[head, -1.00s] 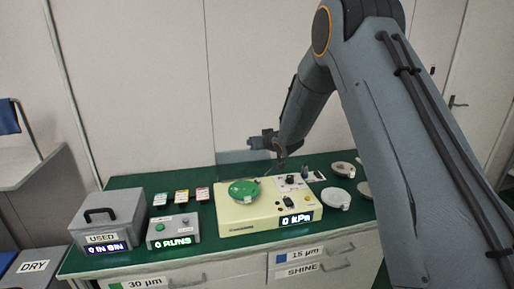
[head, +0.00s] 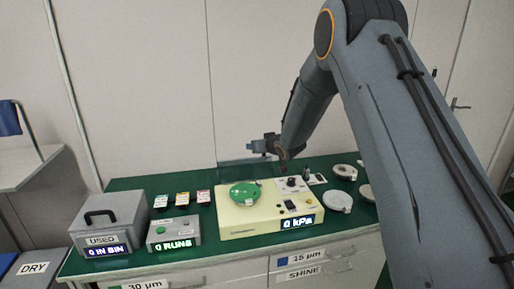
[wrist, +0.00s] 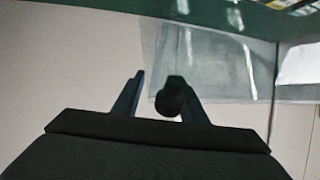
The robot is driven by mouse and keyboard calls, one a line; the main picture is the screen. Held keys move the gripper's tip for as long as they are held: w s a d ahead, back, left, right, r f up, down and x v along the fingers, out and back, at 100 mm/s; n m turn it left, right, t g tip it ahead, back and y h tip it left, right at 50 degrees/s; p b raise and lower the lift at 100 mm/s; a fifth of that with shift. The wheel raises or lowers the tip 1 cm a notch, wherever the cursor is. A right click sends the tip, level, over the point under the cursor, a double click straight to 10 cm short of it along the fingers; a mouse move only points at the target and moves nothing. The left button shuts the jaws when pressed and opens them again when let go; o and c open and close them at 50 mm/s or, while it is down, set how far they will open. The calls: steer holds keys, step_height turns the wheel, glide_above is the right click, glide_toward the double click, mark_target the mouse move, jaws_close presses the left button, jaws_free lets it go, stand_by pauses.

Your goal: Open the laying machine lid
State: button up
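The laying machine (head: 240,222) is a cream box on the green bench, with a green disc (head: 244,195) on top and a display reading 0 kPa. Its clear lid (head: 238,172) stands raised behind the box, leaning back. In the wrist view the clear lid (wrist: 215,65) fills much of the upper middle. My gripper (head: 254,146) is at the lid's upper edge, behind the machine. In the wrist view my gripper (wrist: 157,80) is open, with a gap between its fingers. A dark rounded knob (wrist: 170,99) appears beside the right finger; I cannot tell whether they touch.
A grey USED bin (head: 108,222) and a small RUNS box (head: 173,232) stand left of the machine. Several small coloured packs lie behind the RUNS box. Pale round discs (head: 337,200) lie to the right. The wall is close behind the bench.

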steer(key=b+v, duration=0.1)
steer(key=v, duration=0.6)
steer(key=shift+s+d+b, duration=0.1)
steer(key=shift+s+b, duration=0.1)
steer(key=shift+b, duration=0.2)
